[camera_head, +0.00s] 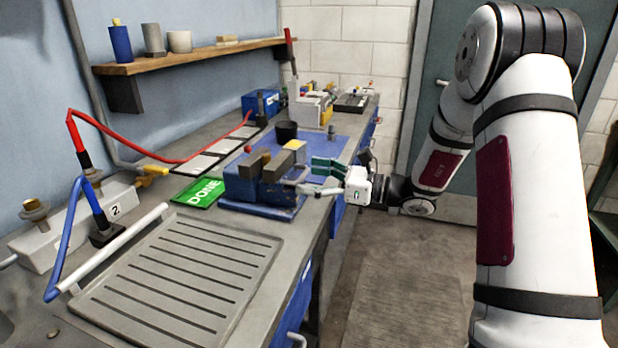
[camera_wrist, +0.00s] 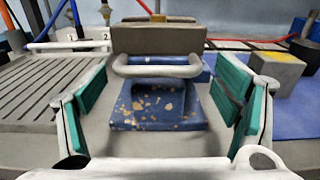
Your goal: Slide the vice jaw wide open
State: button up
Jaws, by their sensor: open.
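The blue vice (camera_head: 240,186) stands on the workbench, with two grey-brown jaw blocks close together. The near jaw (camera_wrist: 158,40) fills the upper middle of the wrist view and hides most of the far jaw (camera_wrist: 166,18). A pale bar handle (camera_wrist: 157,71) runs across the front of the near jaw, above the chipped blue base (camera_wrist: 155,105). My gripper (camera_head: 317,178) is at the bench-edge side of the vice. In the wrist view its green-padded fingers (camera_wrist: 162,88) are spread wide, one on each side of the handle, with nothing gripped. Contact with the handle is not visible.
A grey block (camera_wrist: 275,72) stands right of my right finger, on a blue mat (camera_head: 320,150). A green DONE plate (camera_head: 199,193) lies left of the vice. A slotted grey tray (camera_head: 175,275) lies in front. A dark cup (camera_head: 287,131) stands behind.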

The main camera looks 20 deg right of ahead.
jog(key=shift+w+a, duration=0.2)
jog(key=shift+a, duration=0.1)
jog(key=c, duration=1.4)
jog(key=p+v, duration=0.1)
jog(key=v, duration=0.6)
jog(key=shift+w+p, duration=0.1)
jog(key=shift+p, duration=0.2)
jog(key=shift+c, duration=0.4)
jog(key=o, duration=1.5)
jog(key=shift+d, duration=0.2)
jog(key=v, duration=1.2)
